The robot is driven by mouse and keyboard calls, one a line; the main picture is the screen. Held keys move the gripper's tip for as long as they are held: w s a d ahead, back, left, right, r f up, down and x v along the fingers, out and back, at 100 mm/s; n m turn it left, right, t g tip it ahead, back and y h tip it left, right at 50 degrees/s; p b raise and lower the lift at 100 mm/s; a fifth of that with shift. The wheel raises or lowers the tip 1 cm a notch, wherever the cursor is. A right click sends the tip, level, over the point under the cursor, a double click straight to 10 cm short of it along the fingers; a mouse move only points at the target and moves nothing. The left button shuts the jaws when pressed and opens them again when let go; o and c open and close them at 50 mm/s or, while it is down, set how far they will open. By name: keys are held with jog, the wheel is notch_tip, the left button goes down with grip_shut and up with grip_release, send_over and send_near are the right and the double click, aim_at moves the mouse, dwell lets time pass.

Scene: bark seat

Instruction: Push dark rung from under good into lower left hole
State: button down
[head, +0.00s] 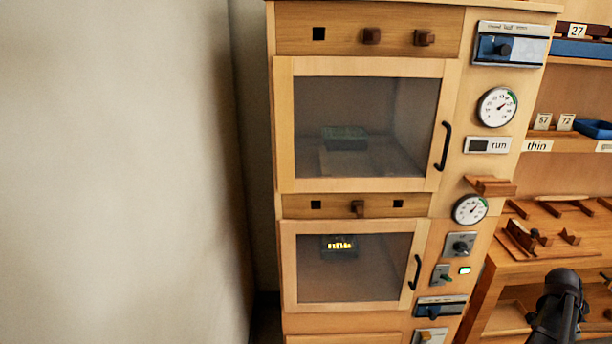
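A wooden cabinet front has two strips with square dark holes and brown pegs. The lower strip (335,206) has an empty left hole (316,204), a brown peg (357,208) in the middle and an empty right hole (398,205). The upper strip (345,30) has an empty left hole (318,33) and two brown pegs, a middle one (371,36) and a right one (423,38). I cannot read the word "good" anywhere; a label (605,147) at the right edge is cut off. My black gripper (562,285) is at lower right, apart from the strips; its fingers are unclear.
Two glazed doors have black handles, an upper one (442,147) and a lower one (413,272). Knobs and dials line the right column. A small wooden ledge (490,186) juts out there. Shelves at right hold brown pieces (520,237) and a blue tray (595,130). A bare wall is at left.

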notch_tip(320, 180, up, 17)
jog(key=p, duration=1.7)
jog(key=shift+s+d, duration=0.1)
